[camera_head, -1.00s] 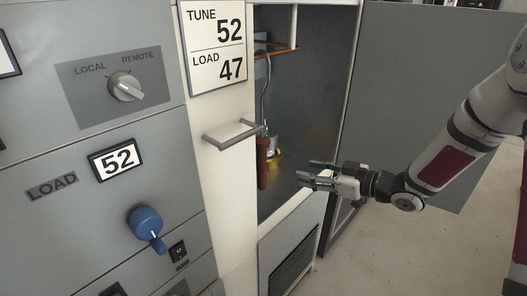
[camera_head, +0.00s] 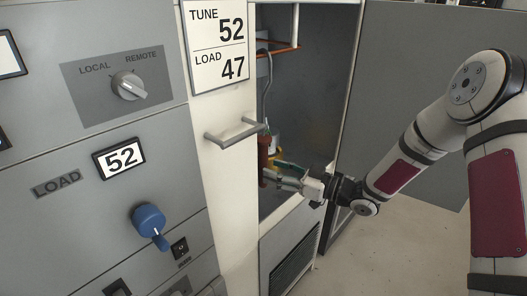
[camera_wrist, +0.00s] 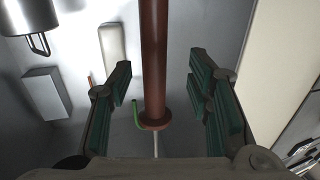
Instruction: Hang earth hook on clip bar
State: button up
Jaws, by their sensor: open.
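The earth hook's red-brown rod (camera_head: 263,153) stands upright just inside the open cabinet, behind the door-frame edge. In the wrist view the rod (camera_wrist: 154,60) runs between my two green-padded fingers, with a collar at its lower end and a short green piece beside it. My gripper (camera_head: 274,174) is open, with its fingers on either side of the rod and visible gaps to both pads. A copper-coloured bar (camera_head: 282,48) crosses the upper cabinet; I cannot tell whether it is the clip bar. The hook end is not clearly visible.
A grey handle (camera_head: 235,133) sticks out from the cream cabinet edge, close to the rod. A grey door panel (camera_head: 400,90) stands open at right. A grey cable (camera_head: 265,90) hangs inside. A grey box (camera_wrist: 45,93) shows in the wrist view.

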aim_at(263, 165)
jog(key=x, duration=0.5)
jog(key=shift+w+d, duration=0.1)
jog(key=shift+w, duration=0.25)
grip_shut()
